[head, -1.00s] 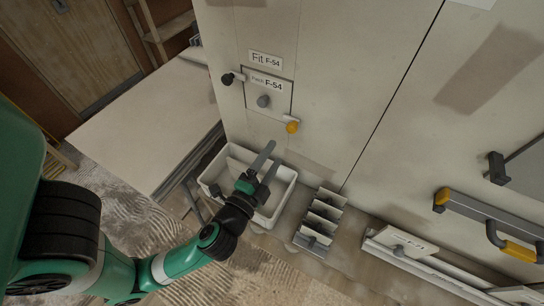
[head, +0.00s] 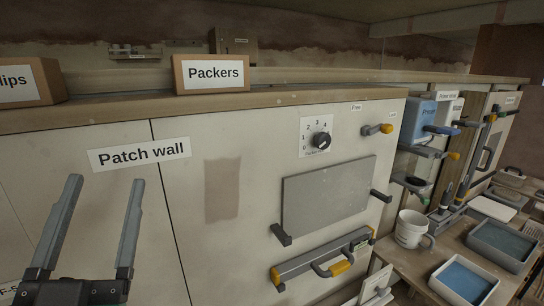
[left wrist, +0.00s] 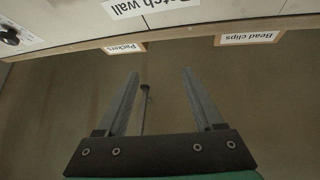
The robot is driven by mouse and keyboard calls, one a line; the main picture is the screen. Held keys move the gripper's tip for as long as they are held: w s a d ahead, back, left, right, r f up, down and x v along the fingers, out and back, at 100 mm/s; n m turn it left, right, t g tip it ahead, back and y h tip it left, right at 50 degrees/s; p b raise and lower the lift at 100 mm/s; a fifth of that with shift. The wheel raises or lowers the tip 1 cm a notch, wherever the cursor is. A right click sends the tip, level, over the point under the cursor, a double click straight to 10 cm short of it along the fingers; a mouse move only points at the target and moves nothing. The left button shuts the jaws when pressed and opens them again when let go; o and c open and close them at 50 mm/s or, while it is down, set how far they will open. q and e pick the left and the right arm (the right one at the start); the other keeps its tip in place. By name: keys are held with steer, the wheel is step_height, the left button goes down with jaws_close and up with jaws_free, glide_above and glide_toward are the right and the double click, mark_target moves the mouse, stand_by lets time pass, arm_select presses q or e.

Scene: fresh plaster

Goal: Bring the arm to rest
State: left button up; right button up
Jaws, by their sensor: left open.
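My left gripper (head: 106,181) stands at the lower left of the head view, in front of the patch wall (head: 245,250). Its two long grey fingers point up and are spread apart, with nothing between them. In the left wrist view the left gripper (left wrist: 160,72) is also open and empty, with plain brown surface behind its fingers. The "Patch wall" sign (head: 139,153) is just above and right of the fingers in the head view. The rest of the left arm is out of the head view. My right gripper is not in view.
A "Packers" box (head: 210,74) stands on the ledge (head: 300,95) above the wall. A grey panel (head: 327,195), a dial (head: 321,140) and a grey level (head: 320,258) are on the wall.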

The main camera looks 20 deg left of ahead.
arm_select(q)
steer(key=s+d+r+m+t+h, duration=0.2)
steer(key=d+r+m+t+h, duration=0.15)
steer(key=d+r+h, duration=0.7)
step_height(320, 180, up, 21)
steer(key=a+n+h+p, duration=0.1)
steer(key=a+p, duration=0.1)
steer(key=p, duration=2.1)
steer(key=shift+s+a+f, duration=0.15)
steer(key=shift+f, duration=0.05)
steer(key=shift+t+h, duration=0.25)
